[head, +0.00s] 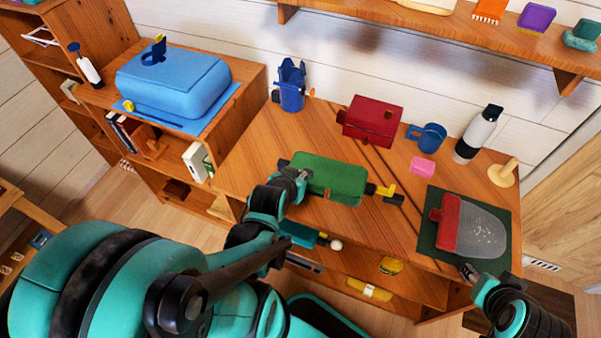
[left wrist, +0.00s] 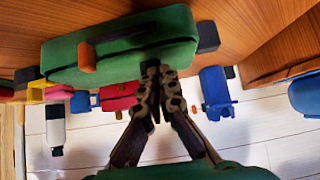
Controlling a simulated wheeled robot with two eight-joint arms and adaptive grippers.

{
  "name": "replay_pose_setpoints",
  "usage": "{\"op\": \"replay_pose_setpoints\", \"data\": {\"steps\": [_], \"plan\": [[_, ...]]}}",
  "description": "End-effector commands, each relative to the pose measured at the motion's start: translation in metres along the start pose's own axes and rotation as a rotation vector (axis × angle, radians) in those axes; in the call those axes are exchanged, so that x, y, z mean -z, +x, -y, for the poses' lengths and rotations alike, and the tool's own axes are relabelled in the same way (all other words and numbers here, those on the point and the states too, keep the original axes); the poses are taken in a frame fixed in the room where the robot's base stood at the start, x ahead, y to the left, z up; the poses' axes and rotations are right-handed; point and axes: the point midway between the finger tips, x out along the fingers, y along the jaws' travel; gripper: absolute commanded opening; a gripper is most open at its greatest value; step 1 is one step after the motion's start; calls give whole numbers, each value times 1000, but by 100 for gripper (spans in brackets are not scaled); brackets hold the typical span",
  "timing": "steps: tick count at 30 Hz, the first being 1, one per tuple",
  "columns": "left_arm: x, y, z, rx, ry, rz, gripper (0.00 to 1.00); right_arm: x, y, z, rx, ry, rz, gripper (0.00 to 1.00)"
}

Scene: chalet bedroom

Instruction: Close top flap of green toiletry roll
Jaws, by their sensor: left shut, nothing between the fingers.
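The green toiletry roll (head: 335,178) lies on the wooden desk, its long side facing me, with a small orange tab on its front. Its upper face looks nearly flat; I cannot tell whether the top flap is fully down. In the left wrist view the roll (left wrist: 115,50) shows a dark seam along its side and the orange tab (left wrist: 87,58). My left gripper (head: 300,176) is at the roll's left end, shut and empty. Its fingertips (left wrist: 156,70) are close to or touching the roll's edge. My right gripper (head: 468,270) is at the desk's front right, away from the roll.
A yellow-and-black item (head: 384,191) lies right of the roll. Behind stand a red box (head: 372,121), a blue holder (head: 291,86), a blue mug (head: 428,136) and a bottle (head: 477,134). A red-topped clear pouch (head: 478,228) lies on a dark mat (head: 430,262). A blue case (head: 173,82) sits left.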

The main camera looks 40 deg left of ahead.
Motion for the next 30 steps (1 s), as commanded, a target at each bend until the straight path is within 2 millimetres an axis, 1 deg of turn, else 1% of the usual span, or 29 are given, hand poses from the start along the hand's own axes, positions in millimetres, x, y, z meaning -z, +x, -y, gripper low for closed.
{"op": "replay_pose_setpoints", "data": {"steps": [1,3,9,30], "plan": [[-6,4,0,0,0,0,0,-4,5,0,0,0,0,40],[-10,6,0,0,0,0,0,-6,8,0,0,0,0,40],[-17,10,0,0,0,0,0,-10,14,0,0,0,0,40],[-20,12,0,0,0,0,0,-12,16,0,0,0,0,40]]}}
